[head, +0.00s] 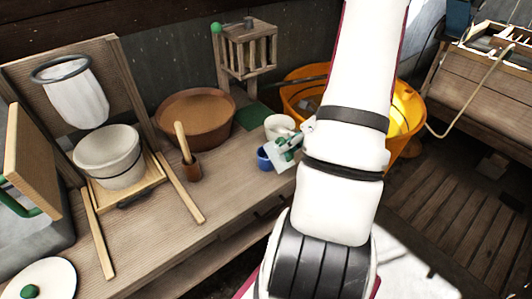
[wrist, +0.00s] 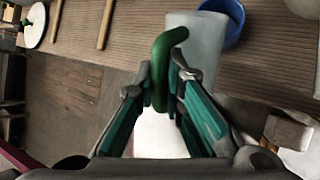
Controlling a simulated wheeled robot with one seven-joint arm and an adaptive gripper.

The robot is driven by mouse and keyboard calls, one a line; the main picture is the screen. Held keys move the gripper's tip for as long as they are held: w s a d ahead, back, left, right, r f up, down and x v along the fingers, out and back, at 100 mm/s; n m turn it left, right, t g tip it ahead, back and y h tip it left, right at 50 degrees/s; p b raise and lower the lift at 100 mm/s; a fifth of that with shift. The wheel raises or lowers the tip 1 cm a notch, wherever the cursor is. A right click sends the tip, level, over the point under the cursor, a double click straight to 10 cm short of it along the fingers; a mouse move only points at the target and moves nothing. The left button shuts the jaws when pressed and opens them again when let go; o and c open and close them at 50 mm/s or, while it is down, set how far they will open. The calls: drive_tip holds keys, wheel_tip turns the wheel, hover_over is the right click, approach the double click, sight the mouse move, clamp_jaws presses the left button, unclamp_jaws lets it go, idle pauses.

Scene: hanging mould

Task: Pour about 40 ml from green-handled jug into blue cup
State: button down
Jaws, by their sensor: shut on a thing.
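The jug has a pale translucent body (wrist: 197,45) and a green handle (wrist: 160,75). My gripper (wrist: 163,82) is shut on that handle in the wrist view. The blue cup (wrist: 234,22) is just beyond the jug body, which hides part of it. In the head view the blue cup (head: 264,158) stands on the bench near its front edge. The jug (head: 277,154) is right beside it, looking tilted, with my gripper (head: 291,148) to its right. I cannot tell whether jug and cup touch, or see any liquid.
A white pot (head: 279,126) stands just behind the jug. An orange tub (head: 402,125) is on the right, partly behind my arm.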

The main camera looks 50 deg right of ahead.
sight(286, 165)
drive_tip(key=shift+s+a+f+n+t+b, duration=0.1)
drive_tip(key=shift+s+n+t+b, duration=0.1)
drive_tip(key=shift+t+b, duration=0.4)
drive_tip(key=shift+s+a+f+n+t+b, duration=0.1)
drive_tip(key=shift+n+t+b, duration=0.1)
drive_tip(key=shift+t+b, duration=0.35)
drive_tip(key=shift+s+f+n+t+b, duration=0.15)
drive_tip(key=shift+f+t+b, duration=0.25)
drive_tip(key=shift+b, duration=0.2)
drive_tip(key=shift+s+f+n+t+b, duration=0.15)
drive_tip(key=shift+f+t+b, duration=0.25)
drive_tip(key=shift+b, duration=0.2)
drive_tip(key=f+b, duration=0.1)
drive_tip(key=s+f+t+b, duration=0.1)
drive_tip(key=b, duration=0.1)
drive_tip(key=shift+s+a+f+n+t, duration=0.2)
drive_tip(key=shift+s+f+n+t, duration=0.05)
drive_tip(key=shift+f+n+t, duration=0.15)
drive_tip(key=s+f+n+t+b, duration=0.2)
drive_tip(key=s+f+t+b, duration=0.1)
drive_tip(key=f+b, duration=0.3)
drive_tip(key=shift+s+a+f+n+t+b, duration=0.2)
drive_tip(key=shift+f+n+t+b, duration=0.1)
drive_tip(key=shift+t+b, duration=0.4)
